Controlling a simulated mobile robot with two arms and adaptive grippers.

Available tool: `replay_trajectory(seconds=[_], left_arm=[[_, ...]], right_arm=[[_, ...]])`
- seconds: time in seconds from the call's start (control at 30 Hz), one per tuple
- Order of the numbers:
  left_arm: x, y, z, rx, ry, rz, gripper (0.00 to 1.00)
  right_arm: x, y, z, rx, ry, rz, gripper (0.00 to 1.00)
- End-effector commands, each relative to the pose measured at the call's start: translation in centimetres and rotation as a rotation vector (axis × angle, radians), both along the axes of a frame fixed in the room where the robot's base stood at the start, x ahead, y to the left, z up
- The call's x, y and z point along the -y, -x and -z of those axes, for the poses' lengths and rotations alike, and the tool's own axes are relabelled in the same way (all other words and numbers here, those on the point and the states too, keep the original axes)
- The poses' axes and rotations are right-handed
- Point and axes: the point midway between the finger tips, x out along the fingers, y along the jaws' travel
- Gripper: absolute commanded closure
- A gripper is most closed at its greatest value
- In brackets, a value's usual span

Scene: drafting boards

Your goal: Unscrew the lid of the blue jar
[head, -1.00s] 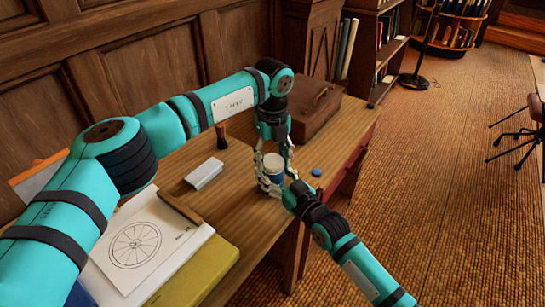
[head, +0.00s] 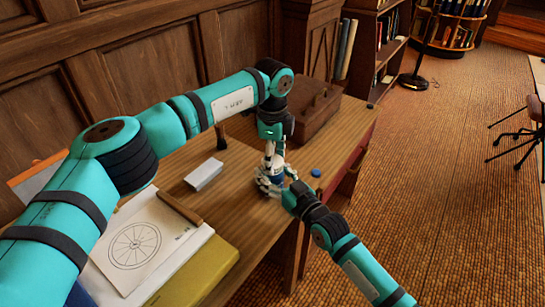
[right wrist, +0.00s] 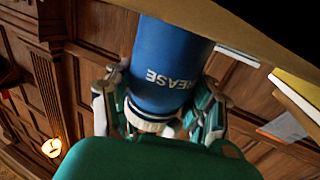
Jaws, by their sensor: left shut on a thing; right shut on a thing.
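The blue jar (right wrist: 165,62) stands on the desk near its front edge, lettered "GREASE", which reads upside down in the right wrist view. Its white lid (right wrist: 150,122) is at the jar's top, low in that picture. In the head view my left gripper (head: 270,168) comes down from above and is shut on the lid. My right gripper (head: 278,186) reaches in from the front right and is shut on the jar; its fingers flank the jar in the right wrist view (right wrist: 162,108). In the head view the grippers hide most of the jar and lid.
A small blue disc (head: 316,173) lies right of the jar. A white block (head: 204,174) and a dark-handled tool (head: 221,138) are to the left. A brown case (head: 318,112) stands behind. Papers with a wheel drawing (head: 140,240) lie at front left.

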Motion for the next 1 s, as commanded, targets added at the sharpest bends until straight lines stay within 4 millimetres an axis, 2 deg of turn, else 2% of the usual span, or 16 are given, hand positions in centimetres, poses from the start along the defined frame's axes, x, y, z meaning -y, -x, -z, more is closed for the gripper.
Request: replay_trajectory(seconds=[0.7, 1.0], left_arm=[[0.0, 0.0, -2.0, 0.000, 0.000, 0.001, 0.88], [0.0, 0.0, -2.2, 0.000, 0.000, 0.001, 0.88]], right_arm=[[0.0, 0.0, 0.1, -0.001, 0.002, 0.000, 1.00], [0.0, 0.0, 0.1, -0.001, 0.002, 0.000, 1.00]])
